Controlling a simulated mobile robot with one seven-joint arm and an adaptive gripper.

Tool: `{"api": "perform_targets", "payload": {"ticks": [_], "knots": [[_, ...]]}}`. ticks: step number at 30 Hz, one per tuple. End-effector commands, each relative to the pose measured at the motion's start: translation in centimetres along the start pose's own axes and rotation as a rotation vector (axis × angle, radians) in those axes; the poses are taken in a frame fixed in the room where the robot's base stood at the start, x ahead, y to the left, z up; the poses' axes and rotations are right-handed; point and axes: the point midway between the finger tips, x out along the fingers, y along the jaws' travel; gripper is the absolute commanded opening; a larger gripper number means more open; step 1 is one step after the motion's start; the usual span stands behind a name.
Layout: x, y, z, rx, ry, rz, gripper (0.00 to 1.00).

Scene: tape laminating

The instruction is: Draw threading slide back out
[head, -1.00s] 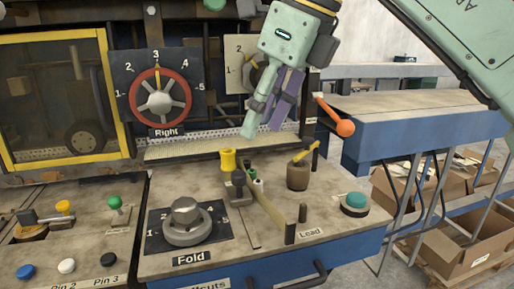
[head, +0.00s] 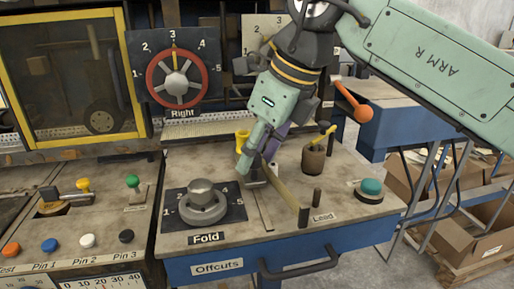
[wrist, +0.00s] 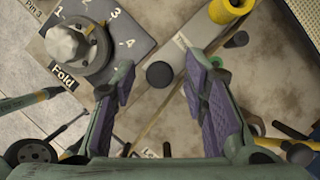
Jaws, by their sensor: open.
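A round dark knob (wrist: 160,74) shows between the fingers, with nothing gripped. The yellow top (wrist: 228,10) shows beyond the right finger.
The Fold dial (head: 202,204) stands close on the left. The red Right wheel (head: 177,82) is behind. An Offcuts drawer handle (head: 300,262) juts out in front.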

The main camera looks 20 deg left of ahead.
Motion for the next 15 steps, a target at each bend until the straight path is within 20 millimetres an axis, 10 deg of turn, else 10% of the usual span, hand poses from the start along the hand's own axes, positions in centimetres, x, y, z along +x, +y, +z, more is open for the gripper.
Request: {"api": "perform_targets", "payload": {"ticks": [15], "knots": [[-0.01, 0.0, 0.01, 0.0, 0.0, 0.0, 0.2]]}}
